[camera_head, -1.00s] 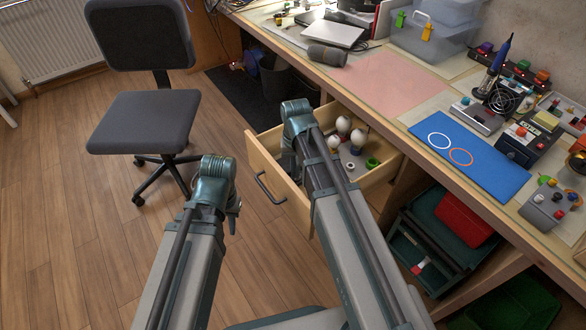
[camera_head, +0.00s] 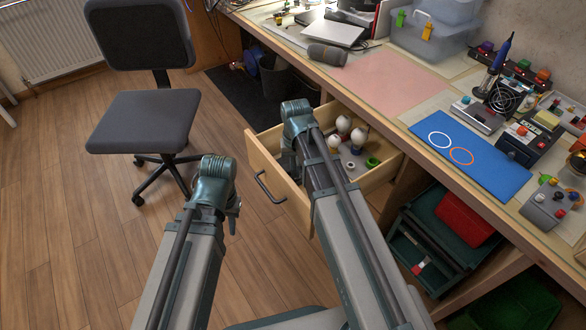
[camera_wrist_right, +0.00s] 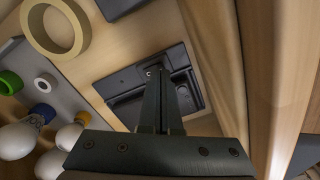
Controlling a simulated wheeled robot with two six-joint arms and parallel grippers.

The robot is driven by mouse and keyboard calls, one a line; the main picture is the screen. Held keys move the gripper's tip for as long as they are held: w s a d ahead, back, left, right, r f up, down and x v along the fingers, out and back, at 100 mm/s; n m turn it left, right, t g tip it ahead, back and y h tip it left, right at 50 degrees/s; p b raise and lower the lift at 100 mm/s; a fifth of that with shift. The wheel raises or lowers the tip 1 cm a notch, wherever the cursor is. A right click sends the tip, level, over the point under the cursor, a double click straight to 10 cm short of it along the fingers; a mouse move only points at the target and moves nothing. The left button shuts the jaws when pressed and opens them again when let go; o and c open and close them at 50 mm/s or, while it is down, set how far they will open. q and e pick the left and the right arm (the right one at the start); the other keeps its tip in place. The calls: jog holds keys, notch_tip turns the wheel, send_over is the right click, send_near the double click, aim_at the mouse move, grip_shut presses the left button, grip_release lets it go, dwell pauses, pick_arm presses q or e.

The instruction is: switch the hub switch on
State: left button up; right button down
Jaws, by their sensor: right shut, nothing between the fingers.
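A dark, flat, rectangular device with a recessed top (camera_wrist_right: 128,101) lies in the open wooden drawer in the right wrist view. I cannot tell whether it is the hub, and no switch on it is clear. My right gripper (camera_wrist_right: 158,78) is shut and empty; its fingers reach down over the device and hide part of it. I cannot tell whether the tips touch it. In the head view my right arm reaches over the drawer (camera_head: 272,182) and hides that gripper. My left arm is left of the drawer over the floor; its fingers do not show.
The drawer also holds white bulbs (camera_head: 343,124), a green ring (camera_head: 373,163) and a tape roll (camera_wrist_right: 38,28). Its wooden wall (camera_wrist_right: 260,80) is close right of my gripper. The desk above carries a blue mat (camera_head: 470,160) and button boxes (camera_head: 547,206). A chair (camera_head: 143,122) stands left.

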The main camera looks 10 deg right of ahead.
jog(key=shift+f+b, duration=0.65)
jog(key=shift+f, duration=0.05)
jog(key=shift+r, duration=0.1)
notch_tip(320, 180, up, 7)
jog(key=p, duration=0.7)
dwell(0.3)
